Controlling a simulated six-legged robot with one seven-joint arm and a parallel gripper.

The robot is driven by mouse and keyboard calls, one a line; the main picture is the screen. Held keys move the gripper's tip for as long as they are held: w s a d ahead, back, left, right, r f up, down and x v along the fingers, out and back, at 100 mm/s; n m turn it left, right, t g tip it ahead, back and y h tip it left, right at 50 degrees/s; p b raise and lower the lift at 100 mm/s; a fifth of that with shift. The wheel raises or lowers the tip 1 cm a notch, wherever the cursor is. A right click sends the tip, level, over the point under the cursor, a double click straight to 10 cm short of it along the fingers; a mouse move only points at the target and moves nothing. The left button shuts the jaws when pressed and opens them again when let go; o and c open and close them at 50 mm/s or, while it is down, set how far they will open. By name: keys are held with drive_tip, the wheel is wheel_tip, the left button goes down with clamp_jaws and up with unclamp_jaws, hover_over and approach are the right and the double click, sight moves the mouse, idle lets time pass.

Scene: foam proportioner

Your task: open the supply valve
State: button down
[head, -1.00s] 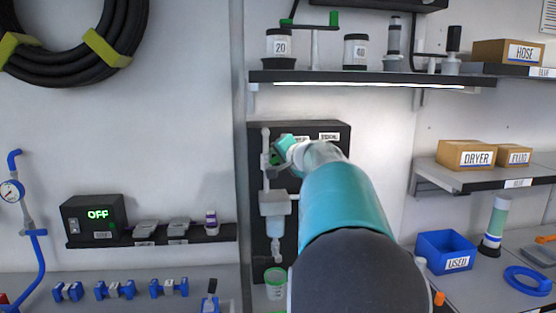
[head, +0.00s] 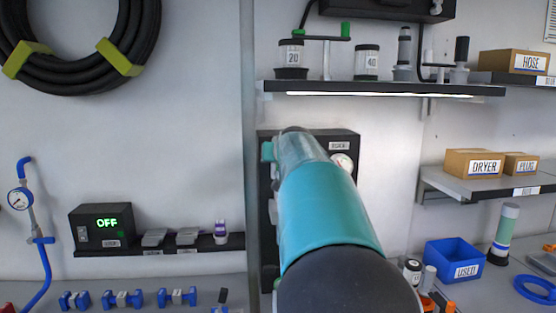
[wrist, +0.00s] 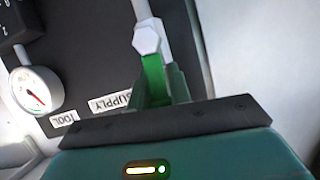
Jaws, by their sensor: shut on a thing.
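The supply valve's green handle (wrist: 153,72) hangs below a pale hexagonal fitting (wrist: 146,38) on a pipe in the wrist view. My gripper (wrist: 162,88) is shut on this handle, its dark green fingers on both sides. The SUPPLY label (wrist: 109,102) is on the dark panel (wrist: 88,68) beside it. In the head view the panel (head: 348,142) is mostly hidden behind my arm. The valve and my fingertips are also hidden there; only a teal bit of my gripper (head: 267,151) shows at the left.
A round gauge (wrist: 36,90) and a TOOL label (wrist: 64,120) are on the panel. A lit shelf (head: 385,89) with jars juts out above my arm. A box reading OFF (head: 103,227) stands to the left, and a blue bin (head: 453,260) to the right.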

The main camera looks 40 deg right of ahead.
drive_tip(key=shift+w+a+n, duration=0.15)
drive_tip(key=shift+a+n, duration=0.1)
drive_tip(key=shift+n, duration=0.15)
drive_tip(key=shift+g, duration=0.3)
drive_tip(key=c, duration=1.3)
unclamp_jaws()
drive_tip(key=v, duration=1.3)
drive_tip(key=shift+s+a, duration=0.35)
